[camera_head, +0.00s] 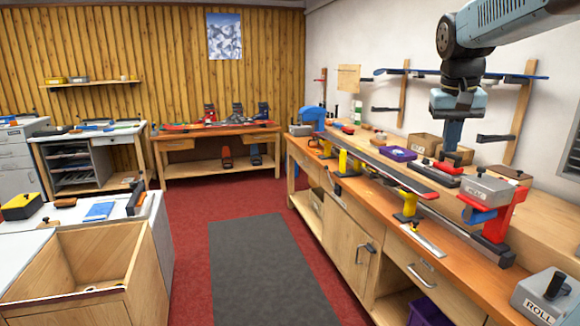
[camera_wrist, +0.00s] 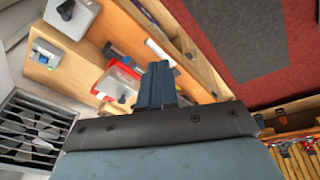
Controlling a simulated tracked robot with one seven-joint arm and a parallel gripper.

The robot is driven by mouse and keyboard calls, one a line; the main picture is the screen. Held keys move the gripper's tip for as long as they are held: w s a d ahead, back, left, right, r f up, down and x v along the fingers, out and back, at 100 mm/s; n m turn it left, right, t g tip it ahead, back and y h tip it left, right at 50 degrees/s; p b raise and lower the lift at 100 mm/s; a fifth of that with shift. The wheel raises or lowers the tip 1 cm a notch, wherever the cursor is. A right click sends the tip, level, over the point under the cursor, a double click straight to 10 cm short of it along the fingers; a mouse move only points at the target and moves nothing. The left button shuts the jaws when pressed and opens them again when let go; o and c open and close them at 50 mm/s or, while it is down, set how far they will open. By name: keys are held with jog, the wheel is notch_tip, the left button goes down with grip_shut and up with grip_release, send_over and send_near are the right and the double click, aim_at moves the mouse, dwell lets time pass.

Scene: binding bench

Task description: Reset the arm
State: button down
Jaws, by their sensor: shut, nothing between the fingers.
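My arm reaches in from the upper right of the head view and bends downward. My gripper (camera_head: 452,147) hangs pointing down above the back of the workbench (camera_head: 352,196), at the right. Its blue-grey fingers are together with nothing between them. In the wrist view my gripper (camera_wrist: 157,68) shows as two dark blue fingers pressed side by side, with the bench tools beyond them. I cannot tell the exact height of the fingertips above the bench.
A ski (camera_head: 385,168) lies on yellow and red vises along the bench. A grey box (camera_head: 487,190), a purple tray (camera_head: 398,154) and a grey ROLL box (camera_head: 546,295) are nearby. A wall rack (camera_head: 403,95) stands behind. The dark floor mat (camera_head: 265,270) is clear.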

jog(key=s+a+f+n+t+y, duration=0.1)
jog(key=s+a+f, duration=0.4)
jog(key=s, duration=0.3)
jog(key=s+a+f+n+t, duration=0.1)
jog(key=s+a+f+t, duration=0.1)
jog(key=s+a+f, duration=0.3)
jog(key=s, duration=0.3)
jog(key=shift+s+a+n+y, duration=0.25)
jog(key=shift+s+n+y, duration=0.1)
jog(key=shift+n+y, duration=0.05)
